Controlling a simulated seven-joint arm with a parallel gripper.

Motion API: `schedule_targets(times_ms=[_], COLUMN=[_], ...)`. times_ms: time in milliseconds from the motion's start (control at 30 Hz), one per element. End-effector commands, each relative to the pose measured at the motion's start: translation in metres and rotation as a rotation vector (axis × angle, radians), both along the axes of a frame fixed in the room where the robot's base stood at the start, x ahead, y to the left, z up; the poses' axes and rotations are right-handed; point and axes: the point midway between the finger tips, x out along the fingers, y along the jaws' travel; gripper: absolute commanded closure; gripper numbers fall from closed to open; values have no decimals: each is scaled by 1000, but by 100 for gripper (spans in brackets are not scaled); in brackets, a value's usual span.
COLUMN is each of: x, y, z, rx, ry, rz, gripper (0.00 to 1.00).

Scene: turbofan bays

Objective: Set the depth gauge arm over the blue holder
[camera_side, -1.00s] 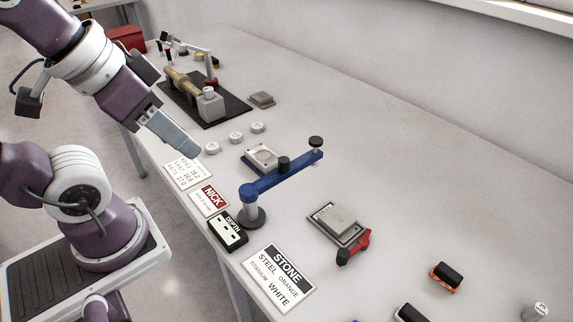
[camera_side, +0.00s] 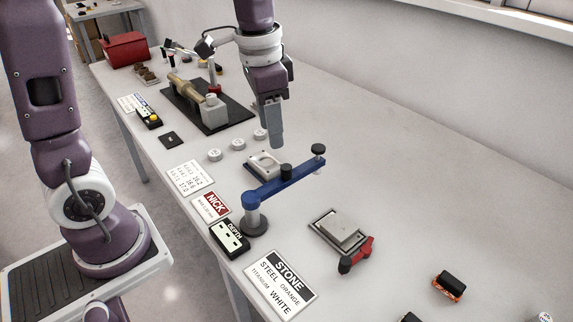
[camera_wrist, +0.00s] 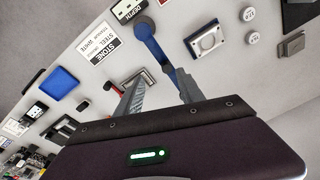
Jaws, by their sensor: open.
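The blue depth gauge arm (camera_side: 285,184) runs from a round post (camera_side: 256,214) at the bench front to a black knob (camera_side: 318,149) at its far end. A second black knob stands midway along it. A pale holder with a rounded part (camera_side: 264,166) sits beside the arm, to its left; its edge looks blue in the wrist view (camera_wrist: 207,40). The arm is not over its middle. My gripper (camera_side: 276,143) is open and empty, pointing down above the bench behind the holder. In the wrist view its fingers (camera_wrist: 160,78) are apart, and the right finger hides part of the blue arm (camera_wrist: 155,48).
A grey block with a red clamp (camera_side: 340,230) stands to the right. Round white caps (camera_side: 238,144) lie to the left, before a black fixture board (camera_side: 225,119). The DEPTH box (camera_side: 230,238) and several label cards line the front edge. The bench's back right is clear.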

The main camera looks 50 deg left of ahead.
Motion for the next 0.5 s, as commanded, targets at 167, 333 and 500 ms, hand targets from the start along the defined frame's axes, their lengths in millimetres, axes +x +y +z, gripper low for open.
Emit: schedule_targets(times_ms=[167,333,500], x=[37,40,39], y=[4,5,5], z=[-45,-69,-102], rx=[-5,-7,-6], ry=[100,114,114], rz=[-90,-103,-101], gripper=[55,55,55])
